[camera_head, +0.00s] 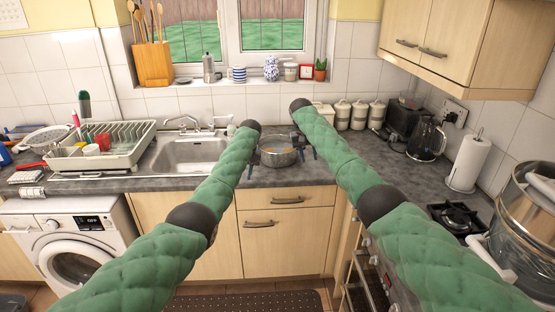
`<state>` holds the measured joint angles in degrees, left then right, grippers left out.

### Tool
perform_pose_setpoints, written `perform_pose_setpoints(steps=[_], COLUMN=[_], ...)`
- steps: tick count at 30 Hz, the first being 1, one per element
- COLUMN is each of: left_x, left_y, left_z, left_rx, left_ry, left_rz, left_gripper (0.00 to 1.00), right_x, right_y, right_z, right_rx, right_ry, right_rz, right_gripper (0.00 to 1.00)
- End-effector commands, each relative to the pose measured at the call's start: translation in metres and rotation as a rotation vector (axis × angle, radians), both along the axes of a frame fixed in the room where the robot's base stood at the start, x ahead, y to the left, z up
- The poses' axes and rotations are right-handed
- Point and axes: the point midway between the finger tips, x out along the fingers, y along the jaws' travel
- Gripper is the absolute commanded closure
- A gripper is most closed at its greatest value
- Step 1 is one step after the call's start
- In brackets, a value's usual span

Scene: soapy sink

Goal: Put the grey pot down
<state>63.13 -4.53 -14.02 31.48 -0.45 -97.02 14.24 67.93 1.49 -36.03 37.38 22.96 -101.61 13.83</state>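The grey pot (279,153) is upright, at or just above the worktop's front part, right of the sink. I cannot tell whether its base touches the worktop. My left gripper (250,168) is at the pot's left side. My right gripper (308,153) is at its right side. Both are small and partly hidden by my green-sleeved arms, so I cannot tell whether their fingers are closed on the pot.
The sink (188,153) and a dish rack (100,150) are to the left. White canisters (358,115), a kettle (425,138) and a paper roll (467,164) stand to the right. Bare worktop (420,180) lies right of my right arm, before the hob (455,217).

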Motion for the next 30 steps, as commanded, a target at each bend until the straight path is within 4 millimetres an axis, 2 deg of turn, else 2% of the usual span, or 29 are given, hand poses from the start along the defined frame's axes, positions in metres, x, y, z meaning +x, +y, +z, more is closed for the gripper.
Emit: perform_pose_setpoints(steps=[3,7,19,20,27,30], left_x=[0.0,0.0,0.0,0.0,0.0,0.0], left_y=[0.0,0.0,0.0,0.0,0.0,0.0], left_z=[0.0,0.0,0.0,0.0,0.0,0.0], left_rx=[0.0,0.0,0.0,0.0,0.0,0.0], left_ry=[0.0,0.0,0.0,0.0,0.0,0.0], left_rz=[0.0,0.0,0.0,0.0,0.0,0.0], left_gripper=[0.66,0.66,0.66,0.64,0.18,0.18], right_x=[0.001,0.002,0.002,0.002,0.002,0.002], right_y=[0.004,0.007,0.008,0.008,0.008,0.008], right_z=[0.019,0.031,0.039,0.039,0.038,0.038], right_rx=[0.0,0.0,0.0,0.0,0.0,0.0], right_ry=[-0.001,-0.001,0.0,0.0,0.0,0.0], right_rz=[0.0,0.0,0.0,0.0,0.0,0.0], right_gripper=[0.66,0.66,0.66,0.66,0.66,0.66])
